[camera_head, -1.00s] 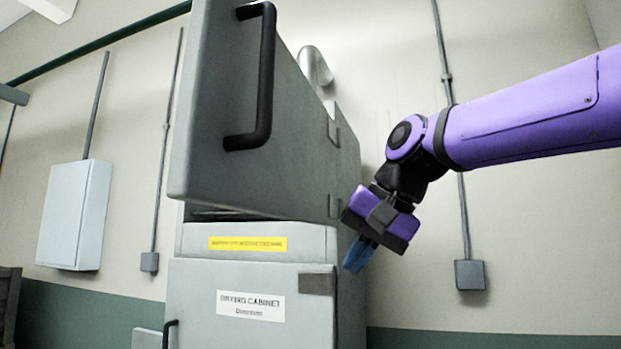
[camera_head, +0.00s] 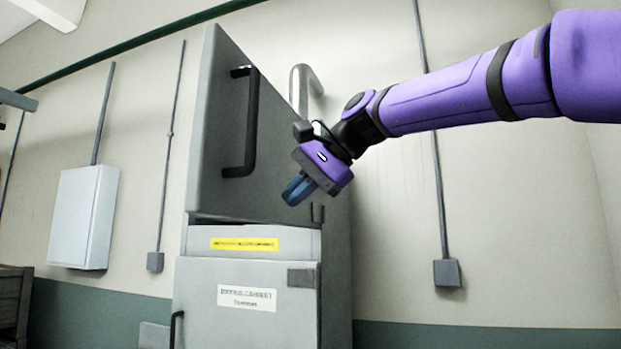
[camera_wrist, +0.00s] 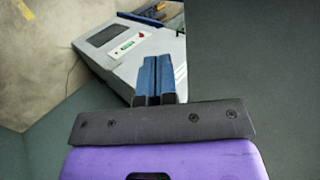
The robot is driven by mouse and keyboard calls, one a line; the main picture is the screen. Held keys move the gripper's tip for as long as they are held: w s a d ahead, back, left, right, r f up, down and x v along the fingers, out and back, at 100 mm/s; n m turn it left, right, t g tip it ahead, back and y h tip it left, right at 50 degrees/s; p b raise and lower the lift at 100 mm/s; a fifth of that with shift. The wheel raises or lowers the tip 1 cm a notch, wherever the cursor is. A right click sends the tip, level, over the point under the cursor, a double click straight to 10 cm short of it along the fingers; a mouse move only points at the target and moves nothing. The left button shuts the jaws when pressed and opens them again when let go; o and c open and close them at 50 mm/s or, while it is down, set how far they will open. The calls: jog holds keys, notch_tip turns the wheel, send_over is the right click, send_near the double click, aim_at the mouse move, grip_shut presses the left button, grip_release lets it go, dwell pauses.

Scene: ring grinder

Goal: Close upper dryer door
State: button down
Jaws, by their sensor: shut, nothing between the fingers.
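The upper dryer door (camera_head: 222,110) is a grey panel with a black bar handle (camera_head: 248,122). It stands ajar, swung out from the drying cabinet (camera_head: 338,260). My gripper (camera_head: 293,192) is shut and empty, in front of the door's right part in the head view, right of and below the handle. I cannot tell whether it touches the door. In the wrist view the closed blue fingers (camera_wrist: 152,75) point up the picture, beside a plain dark grey surface on the right, likely the door.
The lower door (camera_head: 240,320) below the yellow label strip (camera_head: 244,244) looks shut. A wall box (camera_head: 84,217) hangs at the left. A grey machine with a screen (camera_wrist: 130,50) shows in the wrist view.

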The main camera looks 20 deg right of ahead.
jog(key=shift+w+a+f, duration=0.4)
jog(key=shift+w+a, duration=0.25)
jog(key=shift+a, duration=0.25)
jog(key=shift+w+a+f, duration=0.45)
jog(key=shift+w+a, duration=0.25)
jog(key=shift+a, duration=0.2)
jog(key=shift+w+a+f, duration=0.4)
jog(key=shift+w+a, duration=0.25)
jog(key=shift+a, duration=0.25)
jog(key=shift+a, duration=0.1)
